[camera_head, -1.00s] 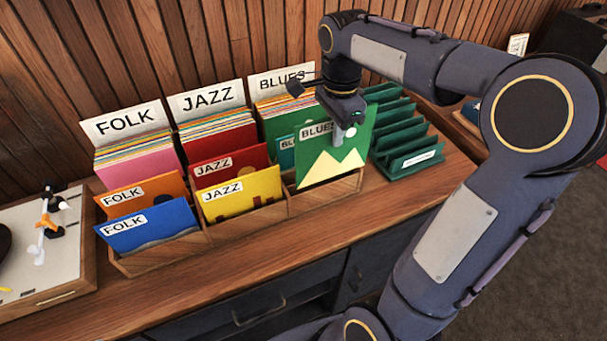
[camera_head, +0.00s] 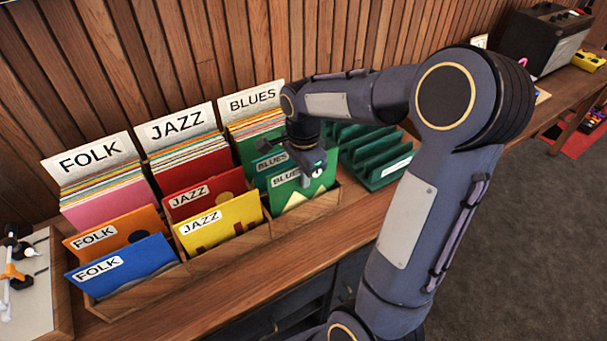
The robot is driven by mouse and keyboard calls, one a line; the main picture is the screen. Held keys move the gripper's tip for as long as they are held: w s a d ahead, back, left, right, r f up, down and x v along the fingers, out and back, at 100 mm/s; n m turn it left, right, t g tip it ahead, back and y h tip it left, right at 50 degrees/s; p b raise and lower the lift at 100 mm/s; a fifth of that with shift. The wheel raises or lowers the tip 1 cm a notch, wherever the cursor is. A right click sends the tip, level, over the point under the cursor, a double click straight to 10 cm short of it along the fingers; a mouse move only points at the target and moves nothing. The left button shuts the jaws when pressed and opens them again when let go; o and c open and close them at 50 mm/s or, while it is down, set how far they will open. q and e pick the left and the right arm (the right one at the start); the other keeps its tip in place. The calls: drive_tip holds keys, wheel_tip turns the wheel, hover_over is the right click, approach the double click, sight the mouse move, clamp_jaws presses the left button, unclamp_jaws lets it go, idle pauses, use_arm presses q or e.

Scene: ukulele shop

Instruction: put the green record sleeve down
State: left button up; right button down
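The green record sleeve (camera_head: 289,196), with a BLUES label and a pale yellow peak, stands in the front of the right compartment of the wooden record bin (camera_head: 232,242). Its lower part is hidden behind the bin's front wall. My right gripper (camera_head: 306,177) is at its top edge, with one finger in front of the sleeve. The other finger is hidden, and the gripper looks shut on the sleeve. A teal BLUES sleeve (camera_head: 268,172) stands just behind it. My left gripper is not in view.
Yellow (camera_head: 225,228) and red JAZZ sleeves stand in the middle compartment, blue (camera_head: 125,268) and orange FOLK sleeves in the left one. A green slotted rack (camera_head: 375,160) stands close on the right. A turntable (camera_head: 35,290) is at the left.

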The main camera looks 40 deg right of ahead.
drive_tip(key=shift+f+b, duration=0.5)
drive_tip(key=shift+f, duration=0.1)
drive_tip(key=c, duration=1.6)
unclamp_jaws()
drive_tip(key=shift+r, duration=0.2)
